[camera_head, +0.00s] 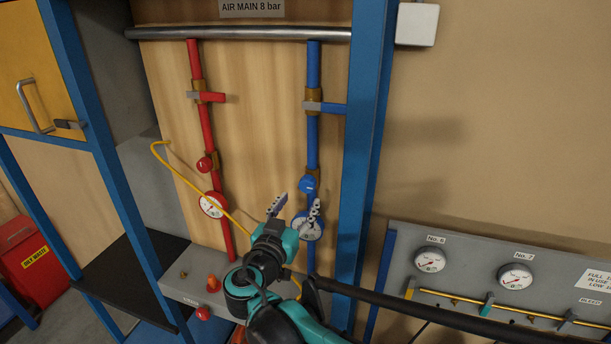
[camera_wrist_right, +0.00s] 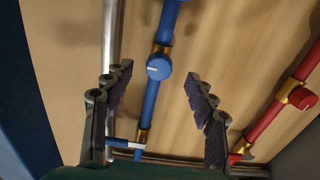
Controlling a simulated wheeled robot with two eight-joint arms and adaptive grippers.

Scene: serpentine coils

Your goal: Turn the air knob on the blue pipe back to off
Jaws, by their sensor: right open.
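The blue pipe (camera_head: 313,150) runs down the wooden panel from the grey main bar. The blue air knob (camera_head: 308,184) sits on its lower part, above a round gauge (camera_head: 308,228). In the right wrist view the knob (camera_wrist_right: 159,67) shows a pale mark lying nearly across the pipe (camera_wrist_right: 152,100). My right gripper (camera_head: 296,204) is open and empty, in front of the panel just below the knob in the head view. In the wrist view the knob appears between its spread fingers (camera_wrist_right: 158,84), with no visible contact. My left gripper is out of view.
A red pipe (camera_head: 207,130) with its own red knob (camera_head: 206,164) and gauge (camera_head: 211,205) stands left. A blue lever (camera_head: 332,108) sits higher on the blue pipe. A blue post (camera_head: 358,150) rises close right. A yellow hose (camera_head: 200,182) crosses the panel behind my arm.

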